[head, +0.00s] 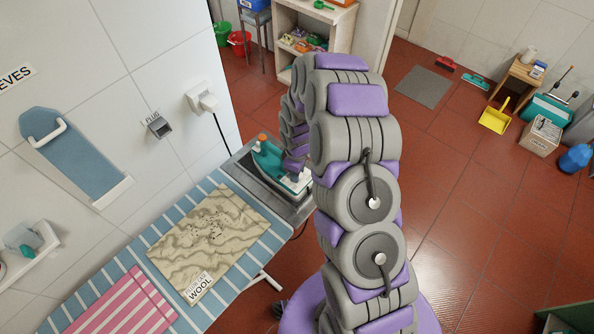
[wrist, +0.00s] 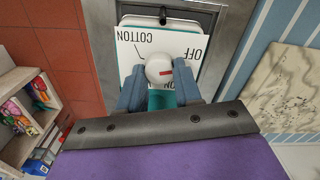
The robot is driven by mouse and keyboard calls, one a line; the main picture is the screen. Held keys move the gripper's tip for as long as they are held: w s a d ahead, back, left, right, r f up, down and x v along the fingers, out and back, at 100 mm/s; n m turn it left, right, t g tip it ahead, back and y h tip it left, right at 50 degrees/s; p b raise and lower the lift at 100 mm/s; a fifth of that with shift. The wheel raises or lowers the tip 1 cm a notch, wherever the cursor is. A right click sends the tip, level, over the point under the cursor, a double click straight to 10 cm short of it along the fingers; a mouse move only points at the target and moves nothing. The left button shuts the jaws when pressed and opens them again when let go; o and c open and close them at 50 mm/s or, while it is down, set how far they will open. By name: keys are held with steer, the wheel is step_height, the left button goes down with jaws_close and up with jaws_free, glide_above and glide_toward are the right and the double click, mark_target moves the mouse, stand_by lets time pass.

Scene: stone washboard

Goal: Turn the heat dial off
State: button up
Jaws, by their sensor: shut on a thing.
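My gripper (wrist: 159,76) is shut on the dial, with a blue-grey finger on each side. In the head view the teal iron (head: 275,166) sits on a metal rest, and my arm hides its right end.
The metal rest (head: 291,211) adjoins the striped ironing board (head: 172,240), which carries a wrinkled wool cloth (head: 208,238) and a pink striped cloth (head: 122,305). A tiled wall with a socket (head: 203,98) is at the left.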

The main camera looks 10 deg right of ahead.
steer(key=o, duration=1)
steer(key=shift+o, duration=0.2)
step_height(320, 180, up, 17)
steer(key=shift+r, duration=0.15)
stand_by(0.4)
